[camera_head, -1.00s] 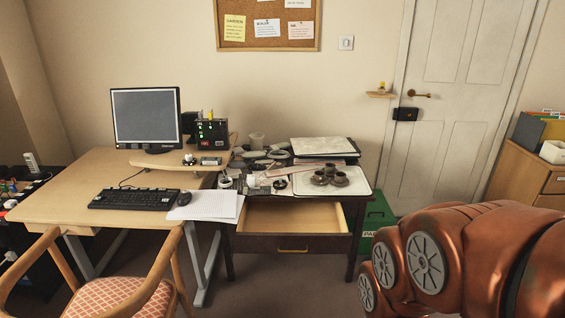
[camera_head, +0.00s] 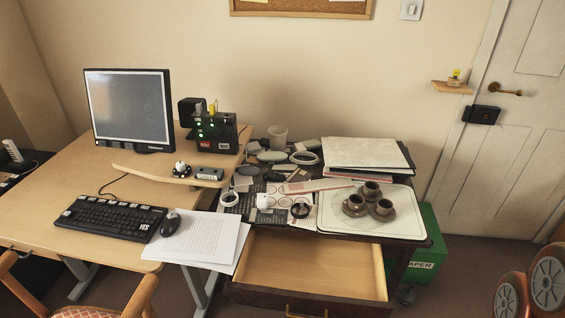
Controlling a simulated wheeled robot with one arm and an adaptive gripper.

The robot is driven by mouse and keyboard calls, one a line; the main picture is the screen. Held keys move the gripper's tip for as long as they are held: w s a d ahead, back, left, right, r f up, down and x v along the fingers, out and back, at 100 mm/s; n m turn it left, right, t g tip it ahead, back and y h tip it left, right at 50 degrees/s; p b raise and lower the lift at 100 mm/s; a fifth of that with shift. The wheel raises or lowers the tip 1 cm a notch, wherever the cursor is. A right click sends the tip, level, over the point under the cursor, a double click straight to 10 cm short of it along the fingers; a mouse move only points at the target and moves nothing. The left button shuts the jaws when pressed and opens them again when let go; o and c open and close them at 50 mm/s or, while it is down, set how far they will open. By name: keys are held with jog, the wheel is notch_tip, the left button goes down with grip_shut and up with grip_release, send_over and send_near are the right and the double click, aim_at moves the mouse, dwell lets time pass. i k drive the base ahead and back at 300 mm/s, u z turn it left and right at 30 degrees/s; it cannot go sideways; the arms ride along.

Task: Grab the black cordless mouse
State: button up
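The black mouse (camera_head: 171,224) lies on the light wooden desk (camera_head: 40,222), between the right end of the black keyboard (camera_head: 110,217) and a stack of white paper (camera_head: 205,240). I see no cord on it. My gripper is outside the picture.
A chair (camera_head: 140,296) stands at the desk's front left. To the right, a cluttered dark table has an open, empty-looking drawer (camera_head: 312,268) jutting forward. A tray (camera_head: 410,222) holds several brown cups and saucers. A green bin (camera_head: 428,250) stands beside the table.

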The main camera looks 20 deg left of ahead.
aim_at(271, 175)
jog(key=u, duration=0.55)
jog(key=i, duration=0.9)
jog(key=u, duration=1.25)
jog(key=i, duration=0.3)
jog(key=u, duration=0.2)
